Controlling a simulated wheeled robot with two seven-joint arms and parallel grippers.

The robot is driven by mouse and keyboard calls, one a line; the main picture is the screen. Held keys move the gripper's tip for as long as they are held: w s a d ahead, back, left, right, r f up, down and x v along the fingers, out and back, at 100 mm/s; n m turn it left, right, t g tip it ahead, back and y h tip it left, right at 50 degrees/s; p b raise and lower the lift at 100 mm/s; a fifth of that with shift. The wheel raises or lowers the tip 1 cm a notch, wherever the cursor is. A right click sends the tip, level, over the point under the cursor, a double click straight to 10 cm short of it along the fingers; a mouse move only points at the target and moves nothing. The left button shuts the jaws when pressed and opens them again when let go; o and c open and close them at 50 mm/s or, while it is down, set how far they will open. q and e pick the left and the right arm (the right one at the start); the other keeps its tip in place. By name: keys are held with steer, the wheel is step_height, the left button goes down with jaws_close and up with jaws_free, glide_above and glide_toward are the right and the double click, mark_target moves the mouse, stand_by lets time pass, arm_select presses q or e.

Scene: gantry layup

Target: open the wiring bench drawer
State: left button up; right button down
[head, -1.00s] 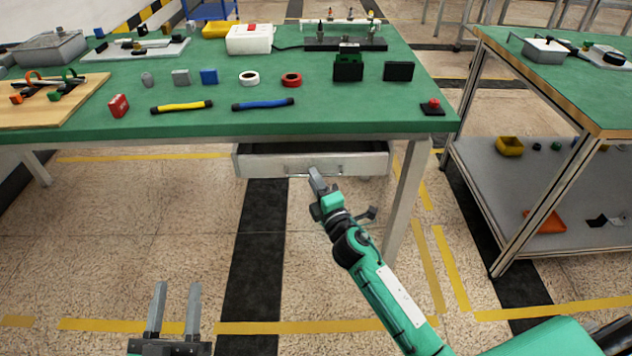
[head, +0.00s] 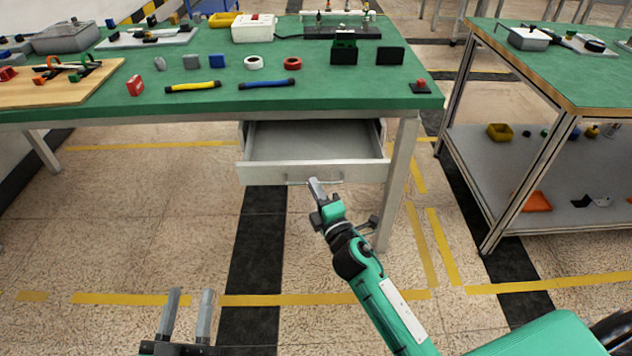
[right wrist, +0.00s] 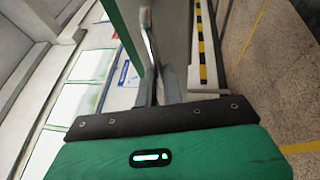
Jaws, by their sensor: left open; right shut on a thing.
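The wiring bench drawer (head: 262,174) hangs under the green-topped bench (head: 330,88) and is pulled partway out. Its grey inside shows and looks empty. A thin bar handle (head: 298,183) runs along its front. My right gripper (head: 316,186) is at the handle and shut on it. In the right wrist view, the right gripper's fingers (right wrist: 160,88) reach up against a grey panel, and the grip itself is partly hidden. My left gripper (head: 189,312) is open and empty, low over the floor, apart from the bench.
On the bench top lie a yellow-handled tool (head: 193,87), a blue-handled tool (head: 267,83), tape rolls and small blocks. A bench leg (head: 399,180) stands right of the drawer. A second bench (head: 560,75) stands at the right. The floor before the drawer is clear.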

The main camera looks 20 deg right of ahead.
arm_select(q)
steer(key=shift+s+a+r, duration=0.1)
steer(key=shift+a+r, duration=0.15)
arm_select(e)
steer(key=s+a, duration=0.2)
steer(key=s, duration=0.5)
steer(key=shift+s, duration=0.35)
steer(key=shift+a, duration=0.1)
arm_select(q)
steer(key=shift+s, duration=0.1)
arm_select(e)
steer(key=c, duration=1.5)
jaws_free()
arm_select(q)
steer(key=shift+d, duration=0.1)
